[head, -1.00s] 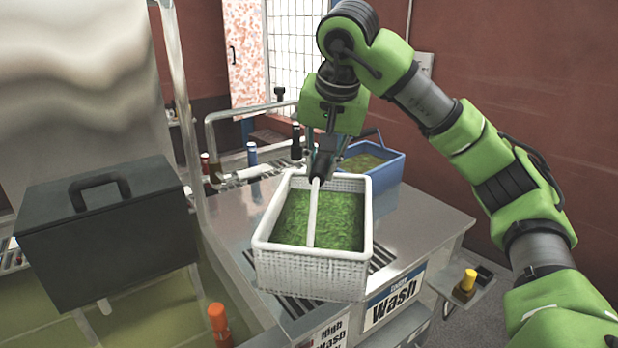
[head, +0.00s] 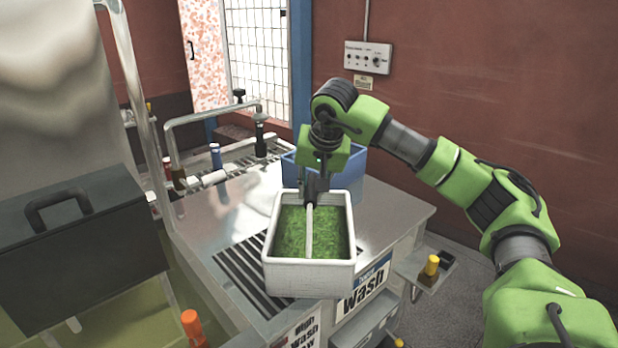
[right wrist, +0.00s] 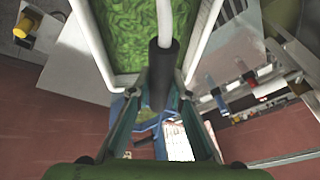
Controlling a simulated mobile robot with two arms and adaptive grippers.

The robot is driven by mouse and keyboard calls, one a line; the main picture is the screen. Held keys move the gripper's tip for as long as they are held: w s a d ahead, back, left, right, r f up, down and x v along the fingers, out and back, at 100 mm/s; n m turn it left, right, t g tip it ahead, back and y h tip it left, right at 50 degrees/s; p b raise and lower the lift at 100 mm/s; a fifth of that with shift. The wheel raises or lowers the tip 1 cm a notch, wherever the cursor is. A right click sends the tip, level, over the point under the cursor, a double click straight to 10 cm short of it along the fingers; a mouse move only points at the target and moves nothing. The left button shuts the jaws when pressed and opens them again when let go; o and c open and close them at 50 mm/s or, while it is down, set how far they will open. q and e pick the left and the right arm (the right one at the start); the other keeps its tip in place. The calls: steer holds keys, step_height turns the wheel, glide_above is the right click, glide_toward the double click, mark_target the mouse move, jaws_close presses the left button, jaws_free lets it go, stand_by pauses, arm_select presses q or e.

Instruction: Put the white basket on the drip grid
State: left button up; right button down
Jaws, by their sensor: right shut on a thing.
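The white basket (head: 308,277), filled with green bits, hangs level by its white handle (head: 309,232) over the front of the steel counter. My right gripper (head: 315,190) is shut on the handle's dark grip, which also shows in the right wrist view (right wrist: 163,75). The drip grid (head: 250,279) is a set of dark slats in the counter top. Its left part is bare; the basket covers the view of its right part. I cannot tell whether the basket's bottom touches the counter. My left gripper is not in view.
A blue basket (head: 347,180) stands just behind the white one. A dark lidded box (head: 80,245) is at the left, with an orange knob (head: 192,326) near it. A metal rail and bottles (head: 216,156) line the back. The counter left of the basket is clear.

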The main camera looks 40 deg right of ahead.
steer(key=shift+f, duration=0.4)
steer(key=c, duration=1.9)
jaws_free()
steer(key=shift+s+f, duration=0.1)
steer(key=shift+f, duration=0.05)
steer(key=shift+a, duration=0.1)
steer(key=b+v, duration=0.2)
steer(key=v, duration=1)
